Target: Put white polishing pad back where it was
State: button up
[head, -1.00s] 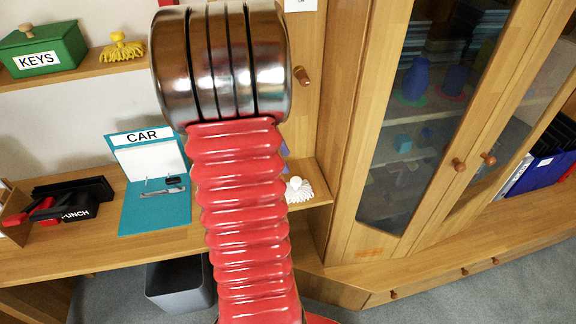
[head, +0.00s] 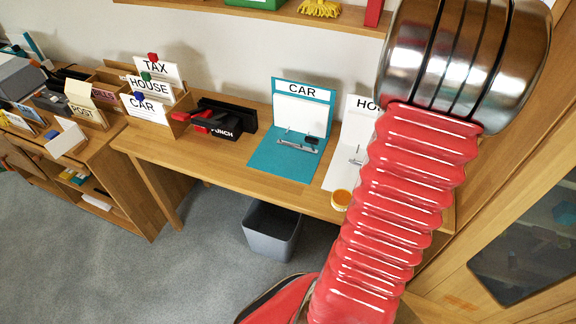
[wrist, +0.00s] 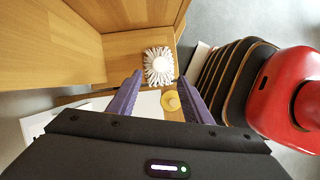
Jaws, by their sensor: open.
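The white polishing pad (wrist: 158,66) shows in the wrist view, a round fringed pad with a white knob, lying on a wooden surface beside a wooden wall. My gripper (wrist: 157,82) is open, with its two purple fingers apart and nothing between them. The pad lies just beyond the fingertips. In the head view my arm hides the pad and my gripper.
A grey bin (head: 272,232) stands below. A yellow pad (head: 320,8) is on the shelf above. A glass-doored cabinet (head: 540,240) stands right.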

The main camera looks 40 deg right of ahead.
jog(key=w+a+r+m+t+h, duration=0.15)
jog(key=w+a+r, duration=0.25)
jog(key=w+a, duration=0.55)
jog(key=w+a+r+t, duration=0.35)
jog(key=w+a, duration=0.35)
jog(key=a, duration=0.5)
jog(key=s+a+r+m+t+y, duration=0.1)
jog(key=a+t, duration=0.1)
jog(key=a, duration=1)
jog(key=a+r+t+y, duration=0.1)
jog(key=a+r+t, duration=0.1)
jog(key=a, duration=1)
jog(key=shift+s+a+r+m+t+y, duration=0.3)
jog(key=shift+s+a+m+t+y, duration=0.05)
jog(key=shift+t, duration=0.05)
jog(key=shift+c, duration=0.2)
